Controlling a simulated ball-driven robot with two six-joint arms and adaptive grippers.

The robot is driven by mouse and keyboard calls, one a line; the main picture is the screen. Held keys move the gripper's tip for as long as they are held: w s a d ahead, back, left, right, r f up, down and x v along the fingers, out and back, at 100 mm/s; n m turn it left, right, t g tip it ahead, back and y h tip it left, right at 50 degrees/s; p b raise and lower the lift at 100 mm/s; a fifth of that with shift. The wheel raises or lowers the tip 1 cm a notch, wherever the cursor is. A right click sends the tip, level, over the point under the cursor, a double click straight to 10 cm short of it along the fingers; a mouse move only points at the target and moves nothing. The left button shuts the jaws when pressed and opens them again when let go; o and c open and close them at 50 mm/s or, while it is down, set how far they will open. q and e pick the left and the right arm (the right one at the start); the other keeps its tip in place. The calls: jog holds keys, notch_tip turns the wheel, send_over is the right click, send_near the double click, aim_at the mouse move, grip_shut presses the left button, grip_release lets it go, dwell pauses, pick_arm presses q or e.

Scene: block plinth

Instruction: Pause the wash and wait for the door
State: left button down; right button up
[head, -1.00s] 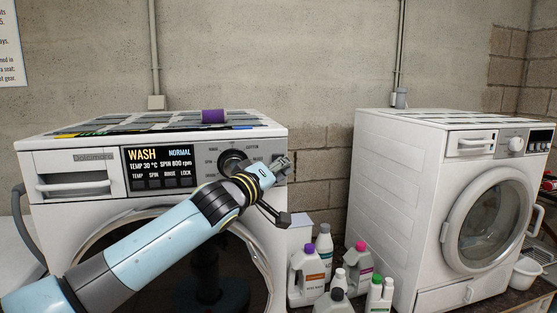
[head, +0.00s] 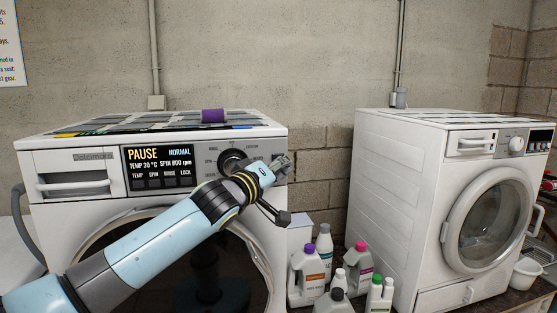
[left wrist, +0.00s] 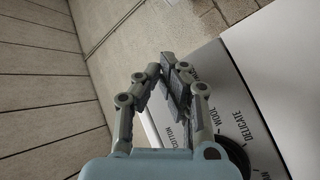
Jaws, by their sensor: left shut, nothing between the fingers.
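The left washing machine (head: 95,215) is white, with a dark display (head: 160,166) that reads PAUSE, NORMAL, TEMP 30 °C, SPIN 800 rpm. Its round program dial (head: 232,160) is dark and partly behind my arm; the dial also shows at the lower right of the left wrist view (left wrist: 232,158). My left gripper (head: 282,190) is in front of the panel's right end, right of the dial. In the left wrist view its fingers (left wrist: 170,82) are together and empty. My right gripper is not in view.
A purple cylinder (head: 213,116) lies on the left machine's top. Several bottles (head: 335,275) stand between the machines. A second white machine (head: 400,190) with a glass door (head: 487,232) stands at right. A white bowl (head: 526,272) is beside it.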

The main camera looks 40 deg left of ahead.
pick_arm(q)
jog(key=shift+s+d, duration=0.4)
jog(key=shift+d, duration=0.05)
jog(key=shift+s+d, duration=1.65)
jog(key=shift+d, duration=0.25)
jog(key=shift+f, duration=0.1)
